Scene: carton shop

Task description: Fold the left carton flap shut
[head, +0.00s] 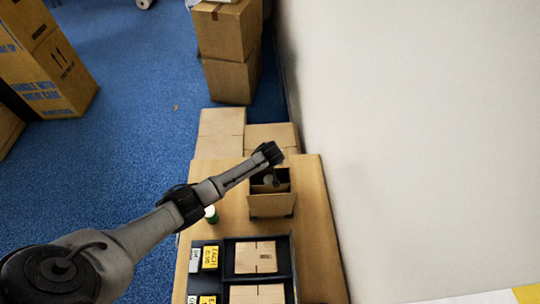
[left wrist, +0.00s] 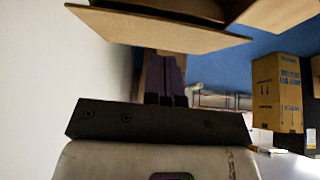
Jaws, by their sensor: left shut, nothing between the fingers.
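The brown carton (head: 272,206) stands on the wooden table in the head view, its top at least partly open with a dark inside showing. My arm hides part of the carton's left and far side, so I cannot tell the left flap's exact angle. In the left wrist view, a brown cardboard panel (left wrist: 155,27) crosses the top of the picture, and my shut fingers (left wrist: 166,58) reach up close to it. I cannot tell whether they touch it. My right gripper is not in view.
On the table (head: 321,235), a dark tray (head: 228,252) holds flat cardboard pieces and yellow labels near the front. A green-and-white item (head: 211,215) stands left of the carton. A white wall (head: 430,140) rises on the right. Stacked boxes (head: 228,45) stand beyond the table.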

